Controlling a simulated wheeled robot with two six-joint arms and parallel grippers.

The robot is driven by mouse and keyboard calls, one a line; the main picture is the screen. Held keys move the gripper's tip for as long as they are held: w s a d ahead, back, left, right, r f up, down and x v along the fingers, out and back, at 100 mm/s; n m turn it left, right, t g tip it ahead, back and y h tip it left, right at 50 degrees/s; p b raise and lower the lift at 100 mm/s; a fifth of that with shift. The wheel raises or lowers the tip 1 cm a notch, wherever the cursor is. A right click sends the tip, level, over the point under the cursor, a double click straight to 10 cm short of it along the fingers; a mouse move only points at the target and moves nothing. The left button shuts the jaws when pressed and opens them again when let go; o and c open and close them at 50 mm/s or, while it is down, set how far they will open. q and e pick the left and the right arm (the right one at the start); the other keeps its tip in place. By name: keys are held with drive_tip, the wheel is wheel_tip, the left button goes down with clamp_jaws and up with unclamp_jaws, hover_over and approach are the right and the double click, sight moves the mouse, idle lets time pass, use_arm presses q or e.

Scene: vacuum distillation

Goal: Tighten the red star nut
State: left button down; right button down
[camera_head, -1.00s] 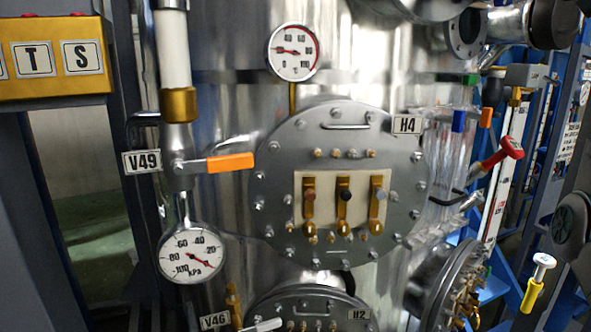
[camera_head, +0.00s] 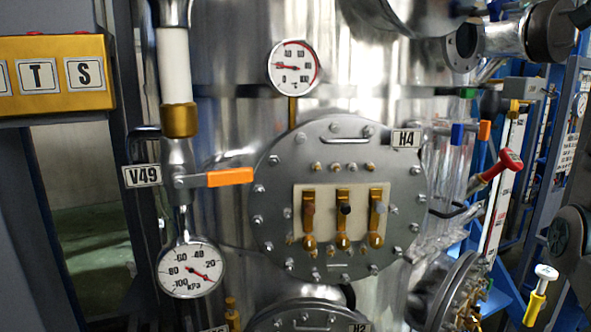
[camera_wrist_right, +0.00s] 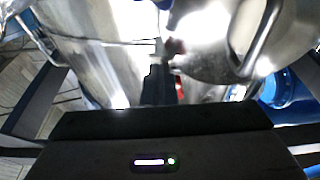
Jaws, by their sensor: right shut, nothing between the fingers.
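I cannot make out a red star nut for certain in either view. In the right wrist view, a small red patch (camera_wrist_right: 180,90) shows just right of my right gripper (camera_wrist_right: 156,72), partly hidden behind its dark fingers. The gripper is shut and empty, pointing at blurred, shiny metal. I cannot tell whether it touches anything. In the head view, a red-headed handle (camera_head: 510,160) juts out on the right side of the steel vessel (camera_head: 225,120). My left gripper is in neither view.
A round hatch (camera_head: 275,225) labelled H4 sits on the vessel. An orange-handled valve (camera_head: 230,177) labelled V49 and two gauges (camera_head: 294,67) (camera_head: 191,268) are near it. A yellow-and-white handle (camera_head: 538,293) stands lower right. A curved metal handle (camera_wrist_right: 262,38) shows in the wrist view.

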drive_tip(key=shift+s+a, duration=0.2)
drive_tip(key=shift+a, duration=0.3)
drive_tip(key=shift+s+a+r, duration=0.15)
drive_tip(key=shift+a, duration=0.2)
idle(0.3)
drive_tip(key=s+d+b, duration=0.2)
drive_tip(key=s, duration=0.3)
drive_tip(key=shift+s+f, duration=0.35)
drive_tip(key=shift+s, duration=0.05)
drive_tip(key=shift+a, duration=0.1)
